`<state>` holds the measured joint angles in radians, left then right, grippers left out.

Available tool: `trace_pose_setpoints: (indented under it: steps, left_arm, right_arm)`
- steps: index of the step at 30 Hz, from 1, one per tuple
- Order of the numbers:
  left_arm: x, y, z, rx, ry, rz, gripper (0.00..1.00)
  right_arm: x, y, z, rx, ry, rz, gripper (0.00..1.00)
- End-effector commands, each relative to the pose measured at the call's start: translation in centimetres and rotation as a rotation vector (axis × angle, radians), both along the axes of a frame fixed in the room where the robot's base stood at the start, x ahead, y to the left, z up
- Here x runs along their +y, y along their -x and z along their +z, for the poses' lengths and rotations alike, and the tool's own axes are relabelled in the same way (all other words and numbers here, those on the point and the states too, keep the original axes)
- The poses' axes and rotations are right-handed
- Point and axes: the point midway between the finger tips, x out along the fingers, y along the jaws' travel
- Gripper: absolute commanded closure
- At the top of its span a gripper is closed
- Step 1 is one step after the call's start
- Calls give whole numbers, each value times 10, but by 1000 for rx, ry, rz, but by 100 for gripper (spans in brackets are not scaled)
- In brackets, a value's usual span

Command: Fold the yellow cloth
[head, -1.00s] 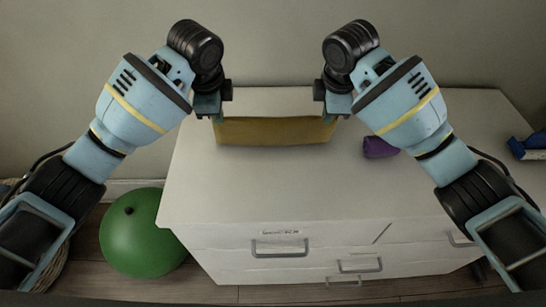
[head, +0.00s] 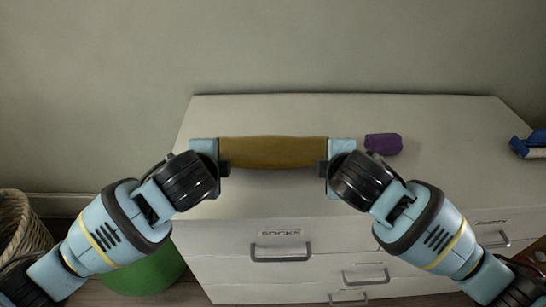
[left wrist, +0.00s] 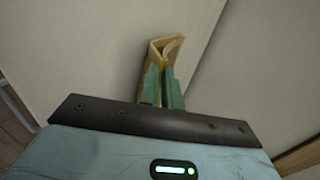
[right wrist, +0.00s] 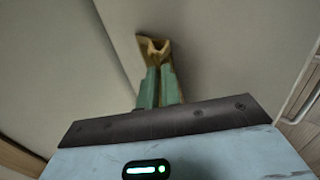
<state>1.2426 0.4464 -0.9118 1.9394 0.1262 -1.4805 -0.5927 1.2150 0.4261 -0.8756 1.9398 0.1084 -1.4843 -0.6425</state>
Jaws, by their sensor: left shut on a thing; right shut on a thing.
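The yellow cloth (head: 273,152) is stretched between my two grippers in the head view, a narrow band over the white dresser top. My left gripper (head: 222,158) is shut on its left end. My right gripper (head: 325,158) is shut on its right end. In the left wrist view the cloth (left wrist: 165,50) shows a folded-over edge between the green fingers (left wrist: 163,85). In the right wrist view the cloth (right wrist: 153,48) also looks doubled between the fingers (right wrist: 158,85). Whether the cloth's lower side touches the dresser cannot be told.
The white dresser (head: 440,150) has a drawer labelled SOCKS (head: 282,240). A purple rolled item (head: 383,144) lies right of the cloth. A blue item (head: 530,145) is at the far right edge. A green ball (head: 145,272) and a wicker basket (head: 22,228) stand at left.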

Motion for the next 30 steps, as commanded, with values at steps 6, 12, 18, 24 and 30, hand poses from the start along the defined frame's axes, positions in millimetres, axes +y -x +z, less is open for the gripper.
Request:
trace_pose_setpoints:
  steps: [6,12,18,24,30]
  left_arm:
    - [0,1,-6,-49,0,0,100]
    - [0,1,-5,-54,0,0,100]
    - [0,1,-5,-53,0,0,79]
    - [0,1,-5,-53,0,0,60]
    - [0,1,-4,-53,0,0,60]
  right_arm:
    - [-1,1,-6,-49,0,-1,100]
    - [0,1,-5,-54,0,0,100]
    - [0,1,-5,-53,1,0,79]
    - [0,1,-5,-53,1,1,60]
    - [0,1,-5,-53,1,1,60]
